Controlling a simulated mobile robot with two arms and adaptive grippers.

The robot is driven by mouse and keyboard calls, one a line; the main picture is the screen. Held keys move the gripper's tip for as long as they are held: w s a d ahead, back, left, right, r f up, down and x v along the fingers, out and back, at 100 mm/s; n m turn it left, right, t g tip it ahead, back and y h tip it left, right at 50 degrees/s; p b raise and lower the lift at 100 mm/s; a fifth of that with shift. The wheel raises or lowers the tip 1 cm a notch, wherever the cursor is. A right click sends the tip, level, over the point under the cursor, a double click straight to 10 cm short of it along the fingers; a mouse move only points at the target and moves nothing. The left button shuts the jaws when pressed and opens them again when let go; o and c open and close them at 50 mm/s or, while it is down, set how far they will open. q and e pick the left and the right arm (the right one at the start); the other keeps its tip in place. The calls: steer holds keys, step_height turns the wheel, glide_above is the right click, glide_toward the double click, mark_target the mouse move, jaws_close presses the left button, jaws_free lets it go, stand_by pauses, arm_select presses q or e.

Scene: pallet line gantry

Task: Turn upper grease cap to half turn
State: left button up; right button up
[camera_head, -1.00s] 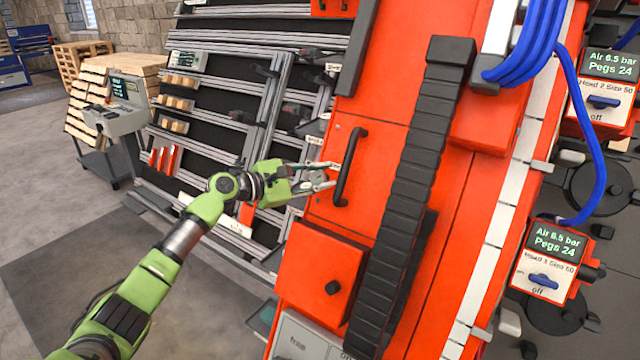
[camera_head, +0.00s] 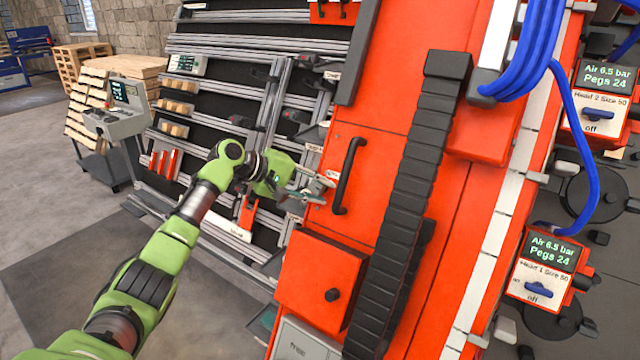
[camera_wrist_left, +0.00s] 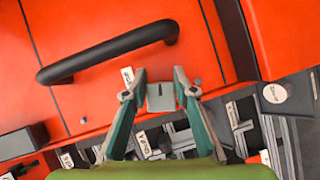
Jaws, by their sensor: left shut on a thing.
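My left gripper (camera_head: 318,190) reaches in from the left to the red machine's side edge. In the left wrist view my gripper (camera_wrist_left: 160,92) is shut on a small grey piece (camera_wrist_left: 160,98) with a dark hole, which I take to be the upper grease cap. Its far side is hidden, and I cannot read its turn angle. In the head view the fingers cover it. The black handle (camera_head: 348,176) is just to the right of the fingertips; it also shows in the left wrist view (camera_wrist_left: 110,51), apart from the fingers. My right gripper is not in view.
The red machine (camera_head: 388,110) carries a black ribbed cable guide (camera_head: 408,195) and a red box with a dark knob (camera_head: 333,294) below my gripper. Racks (camera_head: 225,85) stand close behind on the left. Blue hoses (camera_head: 530,60) hang at right. Grey floor lies open at left.

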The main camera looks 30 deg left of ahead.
arm_select(q)
steer(key=m+g+y+p, duration=0.1)
steer(key=m+p, duration=0.1)
steer(key=m, duration=0.1)
steer(key=shift+s, duration=0.1)
steer(key=m+p, duration=0.1)
steer(key=m+y+p, duration=0.1)
steer(key=m+g+y+p, duration=0.1)
steer(key=m, duration=0.1)
steer(key=shift+s+a+f+p, duration=0.1)
steer(key=shift+a+f+p, duration=0.2)
steer(key=shift+f, duration=0.05)
steer(key=shift+a+f+m+y+p, duration=0.1)
steer(key=shift+a+m+y+p, duration=0.1)
steer(key=shift+m+y+p, duration=0.85)
steer(key=shift+a+f+m+y+p, duration=0.15)
steer(key=shift+m+y+p, duration=0.2)
steer(key=shift+m+p, duration=0.25)
steer(key=shift+a+f+m+y+p, duration=0.1)
steer(key=shift+m+y+p, duration=0.25)
steer(key=shift+m, duration=0.4)
steer(key=o, duration=1.1)
steer(key=shift+r, duration=0.1)
